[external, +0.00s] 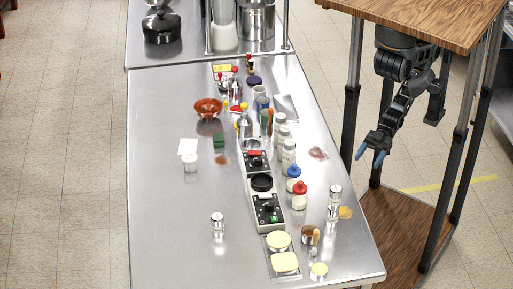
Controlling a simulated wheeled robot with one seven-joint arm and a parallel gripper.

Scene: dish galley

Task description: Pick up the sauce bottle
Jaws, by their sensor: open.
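My gripper (370,155), with two blue fingertips, is open and empty. It hangs to the right of the long steel counter (165,225), apart from everything on it. I cannot tell for sure which item is the sauce bottle. A squat bottle with a red cap (300,197) stands upright on the counter's right half. A similar bottle with a blue cap (293,180) stands just behind it. A small dark bottle with a red top (250,65) stands at the far end, too small to make out well.
Several white-lidded jars (289,153) stand in a row behind the capped bottles. An orange bowl (208,108) is farther back. The counter's left front is mostly clear. A wooden-topped frame (430,20) surrounds my arm.

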